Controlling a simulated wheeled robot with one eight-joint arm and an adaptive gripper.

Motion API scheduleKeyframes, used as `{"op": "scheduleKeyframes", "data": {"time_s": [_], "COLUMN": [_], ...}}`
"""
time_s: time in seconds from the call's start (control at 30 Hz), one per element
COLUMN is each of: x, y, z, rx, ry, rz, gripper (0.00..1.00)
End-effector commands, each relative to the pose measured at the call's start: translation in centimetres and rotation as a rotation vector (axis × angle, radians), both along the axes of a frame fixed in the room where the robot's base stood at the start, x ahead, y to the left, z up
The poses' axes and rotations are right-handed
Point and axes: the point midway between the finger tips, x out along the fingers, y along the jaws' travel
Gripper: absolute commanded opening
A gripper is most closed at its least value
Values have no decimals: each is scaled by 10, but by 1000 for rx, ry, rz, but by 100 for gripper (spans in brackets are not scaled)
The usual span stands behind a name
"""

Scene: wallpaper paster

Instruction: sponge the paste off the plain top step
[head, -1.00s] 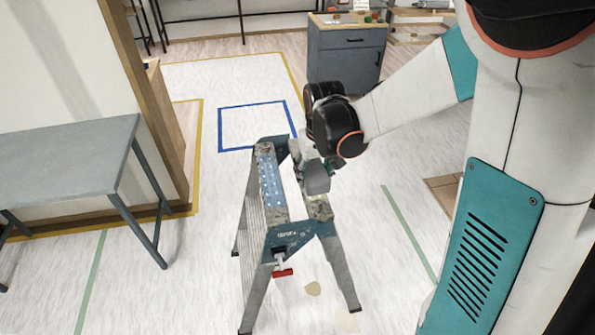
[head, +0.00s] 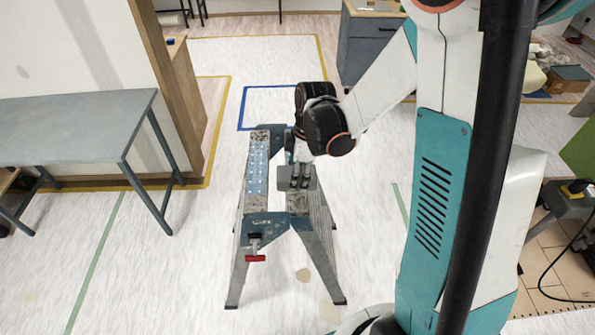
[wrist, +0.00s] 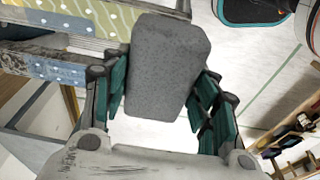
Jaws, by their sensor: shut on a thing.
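My gripper (head: 299,178) is shut on a grey sponge (wrist: 165,70), which fills the space between the fingers in the wrist view. In the head view it is over the right-hand top step (head: 298,204) of a small trestle, hiding most of that step. The left-hand top step (head: 257,165) bears a blue strip with white dots, also seen in the wrist view (wrist: 60,72). I cannot tell whether the sponge touches the step.
A grey table (head: 75,125) stands at the left by a wood-edged wall. A red-handled clamp (head: 255,257) sticks out from the trestle's near end. A dark cabinet (head: 365,50) stands at the back. Open floor lies around the trestle.

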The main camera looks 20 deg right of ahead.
Motion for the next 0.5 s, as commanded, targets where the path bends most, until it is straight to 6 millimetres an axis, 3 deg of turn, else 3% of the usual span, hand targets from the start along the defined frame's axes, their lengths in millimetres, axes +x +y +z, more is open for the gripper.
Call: {"op": "scheduleKeyframes", "data": {"time_s": [0.5], "x": [-1], "y": [-3], "z": [-5], "rx": [1], "ry": [0], "rz": [4], "gripper": [29]}}
